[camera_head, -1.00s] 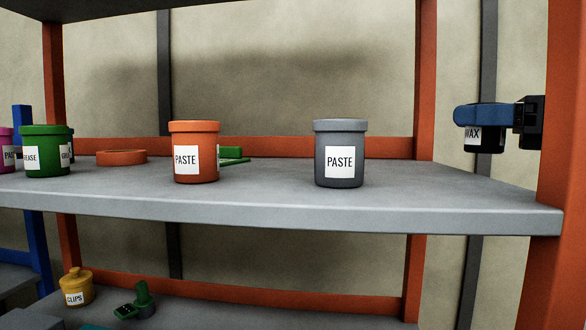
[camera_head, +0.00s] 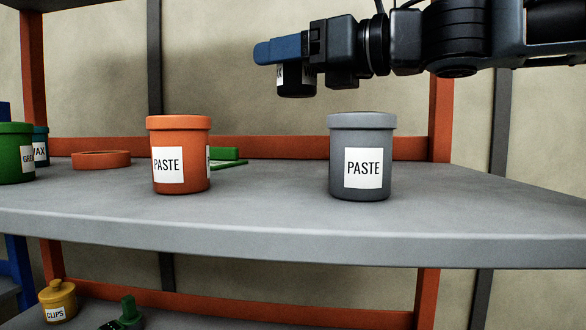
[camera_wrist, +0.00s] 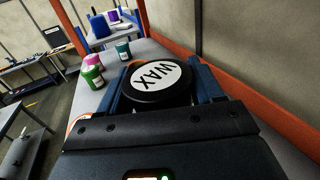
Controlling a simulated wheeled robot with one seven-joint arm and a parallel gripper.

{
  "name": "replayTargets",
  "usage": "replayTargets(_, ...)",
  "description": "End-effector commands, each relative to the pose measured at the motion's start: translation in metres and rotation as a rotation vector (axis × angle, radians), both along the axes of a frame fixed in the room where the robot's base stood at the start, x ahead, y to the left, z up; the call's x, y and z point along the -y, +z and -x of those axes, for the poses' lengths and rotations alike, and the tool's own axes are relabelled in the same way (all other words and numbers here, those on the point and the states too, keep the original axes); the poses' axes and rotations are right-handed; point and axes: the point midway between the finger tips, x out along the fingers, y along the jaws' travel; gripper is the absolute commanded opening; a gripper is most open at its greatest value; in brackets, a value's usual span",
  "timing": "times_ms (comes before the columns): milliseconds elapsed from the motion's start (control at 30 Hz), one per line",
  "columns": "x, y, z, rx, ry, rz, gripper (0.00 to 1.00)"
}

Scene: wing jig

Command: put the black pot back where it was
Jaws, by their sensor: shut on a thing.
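My gripper (camera_head: 279,52) reaches in from the right, above the back of the grey shelf (camera_head: 275,232). Its blue fingers are shut on the black pot (camera_head: 297,82), which hangs clear of the shelf. In the wrist view the black pot (camera_wrist: 133,91) sits between the two fingers (camera_wrist: 158,88), its round top with a white WAX label facing the camera. In the head view the fingers hide its upper part.
An orange PASTE pot (camera_head: 180,155) and a grey PASTE pot (camera_head: 360,157) stand on the shelf, with bare surface between them. Behind lie an orange ring (camera_head: 101,160) and a green item (camera_head: 225,155). Green (camera_head: 15,153) and teal (camera_head: 41,147) pots stand at left. An orange post (camera_head: 440,118) rises at right.

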Motion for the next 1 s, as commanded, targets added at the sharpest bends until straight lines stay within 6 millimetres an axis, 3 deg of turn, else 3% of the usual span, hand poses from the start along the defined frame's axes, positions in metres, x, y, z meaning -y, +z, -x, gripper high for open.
replayTargets(333, -0.002, -0.053, 0.0, 0.0, -0.009, -0.001, 0.31)
replayTargets(667, -0.002, -0.068, 0.0, 0.0, -0.008, -0.002, 0.31)
replayTargets(1000, -0.002, -0.103, 0.0, 0.0, -0.008, -0.002, 0.31)
